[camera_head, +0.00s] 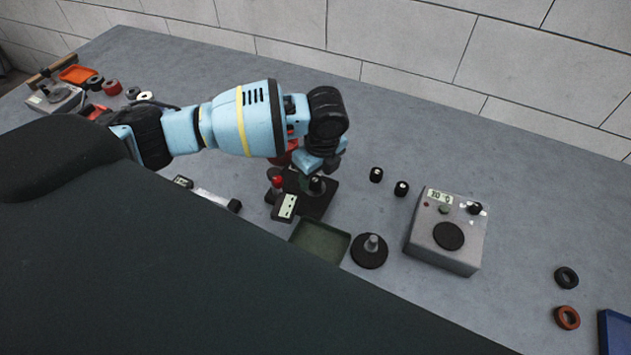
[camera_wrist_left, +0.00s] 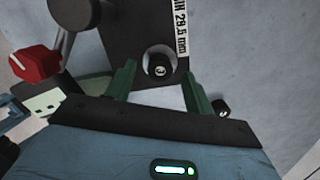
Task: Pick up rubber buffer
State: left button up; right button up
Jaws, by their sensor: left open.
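A small black cylinder, which looks like a rubber buffer (camera_head: 317,185), stands on a dark plate of a gauge fixture (camera_head: 318,205). In the left wrist view this buffer (camera_wrist_left: 160,68) sits on a pale round seat beside a label reading "29.5 mm". My left gripper (camera_wrist_left: 160,85) is open, its two green fingers on either side of the buffer with visible gaps. In the head view the left gripper (camera_head: 319,168) hangs just above the fixture. My right gripper does not show.
A green tray (camera_head: 320,241) and a black disc with a metal post (camera_head: 369,250) lie in front. A grey tester box (camera_head: 447,231) stands to the right, with black (camera_head: 566,278) and red (camera_head: 567,317) rings beyond. A red knob (camera_wrist_left: 36,65) is close to the left finger.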

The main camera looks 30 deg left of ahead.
pick_arm(q)
notch_tip(320, 180, down, 2)
jog(key=shift+a+f, duration=0.1)
jog(key=c, duration=1.1)
jog(key=shift+r, duration=0.2)
